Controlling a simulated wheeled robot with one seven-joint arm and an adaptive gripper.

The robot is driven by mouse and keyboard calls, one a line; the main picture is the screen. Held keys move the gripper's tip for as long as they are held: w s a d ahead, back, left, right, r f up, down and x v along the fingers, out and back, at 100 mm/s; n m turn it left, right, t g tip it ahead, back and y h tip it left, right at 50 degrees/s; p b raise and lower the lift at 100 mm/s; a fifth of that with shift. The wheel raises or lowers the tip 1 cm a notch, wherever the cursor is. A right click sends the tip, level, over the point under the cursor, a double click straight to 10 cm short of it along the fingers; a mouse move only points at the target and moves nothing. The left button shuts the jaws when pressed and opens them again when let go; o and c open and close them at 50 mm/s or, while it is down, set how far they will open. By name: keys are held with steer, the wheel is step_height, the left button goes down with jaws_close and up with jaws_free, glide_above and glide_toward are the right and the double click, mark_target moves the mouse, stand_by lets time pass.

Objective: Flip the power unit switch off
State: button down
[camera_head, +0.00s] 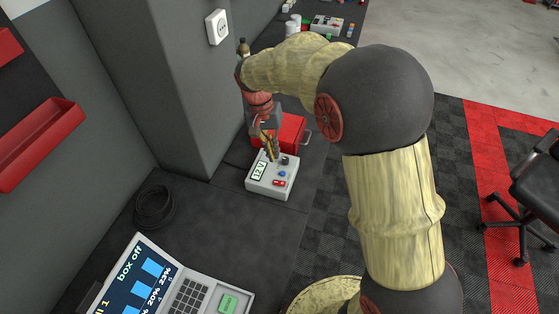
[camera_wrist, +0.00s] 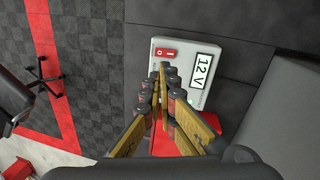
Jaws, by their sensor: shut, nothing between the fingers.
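The power unit (camera_head: 262,188) is a light grey box with a "12 V" display, standing on the dark bench. Its red switch (camera_head: 279,183) is on the face near the front right corner; in the wrist view the red switch (camera_wrist: 165,53) shows white marks, and I cannot tell its position surely. My gripper (camera_head: 270,152) points down over the back part of the unit, shut and empty. In the wrist view my gripper's tips (camera_wrist: 162,70) lie just below the switch in the picture and hide part of the unit's face; I cannot tell if they touch it.
A red box with a handle (camera_head: 293,130) stands right behind the unit. A grey pillar (camera_head: 185,90) rises to the left. A laptop (camera_head: 160,285) reading "box off" and a coiled black cable (camera_head: 154,206) lie in front. The bench between is clear.

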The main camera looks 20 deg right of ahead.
mark_target(284, 183)
steer(key=shift+d+r+m, duration=0.2)
steer(key=shift+r+m, duration=0.3)
steer(key=shift+m, duration=0.4)
steer(key=f, duration=0.4)
steer(key=s+d+f, duration=0.1)
steer(key=f, duration=0.4)
steer(key=d+f+b, duration=0.1)
steer(key=f, duration=0.3)
steer(key=shift+s+f, duration=0.3)
steer(key=shift+f, duration=0.05)
